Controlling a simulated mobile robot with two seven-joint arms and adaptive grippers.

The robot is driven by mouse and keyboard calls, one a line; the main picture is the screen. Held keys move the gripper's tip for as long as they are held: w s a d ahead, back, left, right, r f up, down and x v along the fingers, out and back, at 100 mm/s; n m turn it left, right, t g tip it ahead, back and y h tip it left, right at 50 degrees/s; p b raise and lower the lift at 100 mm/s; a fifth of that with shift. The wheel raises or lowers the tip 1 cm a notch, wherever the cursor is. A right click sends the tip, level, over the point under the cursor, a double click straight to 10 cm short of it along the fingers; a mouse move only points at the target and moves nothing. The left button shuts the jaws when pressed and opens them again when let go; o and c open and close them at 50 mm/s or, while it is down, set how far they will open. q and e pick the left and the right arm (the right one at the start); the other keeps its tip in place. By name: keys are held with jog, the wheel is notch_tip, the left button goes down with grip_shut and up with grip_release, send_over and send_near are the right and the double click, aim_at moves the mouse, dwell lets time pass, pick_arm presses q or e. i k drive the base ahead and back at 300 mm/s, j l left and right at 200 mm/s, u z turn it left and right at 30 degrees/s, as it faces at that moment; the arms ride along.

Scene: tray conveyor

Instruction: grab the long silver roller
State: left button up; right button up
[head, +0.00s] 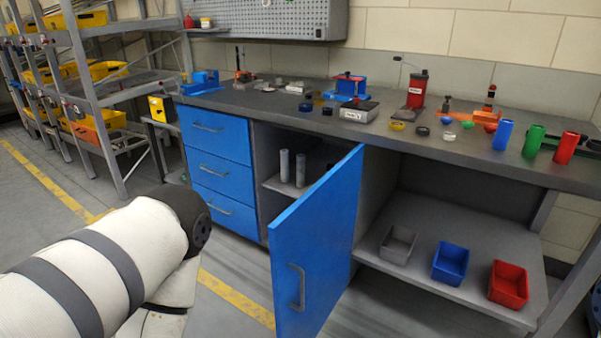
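Two silver-grey rollers stand upright on the shelf inside the open cabinet, a left one (284,166) and a right one (300,170). They look close in length; I cannot tell for sure which is longer. A small dark item shows to their right, partly behind the cabinet door (318,235). The blue door stands open toward me and hides part of the cabinet's inside. My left arm reaches in from the lower left, in front of the drawers, but its gripper is not visible. My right gripper is not visible either.
The workbench (440,150) above holds several tools and parts, with blue (503,135), green (533,142) and red (566,148) cylinders at right. Grey (397,245), blue (450,263) and red (508,284) bins sit on the lower shelf. A rack (92,100) stands left.

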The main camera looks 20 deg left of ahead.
aim_at(299, 157)
jog(key=i+j+z, duration=0.1)
jog(key=i+j, duration=0.35)
jog(key=i+j+z, duration=0.1)
jog(key=i+j, duration=0.3)
jog(key=j, duration=0.25)
jog(key=i+j, duration=0.1)
jog(key=j, duration=0.35)
jog(key=i+j+z, duration=0.1)
jog(key=j, duration=0.4)
jog(key=i+j, duration=0.1)
jog(key=j, duration=0.35)
jog(key=i+j+z, duration=0.25)
jog(key=i+j, duration=0.45)
jog(key=i, duration=0.15)
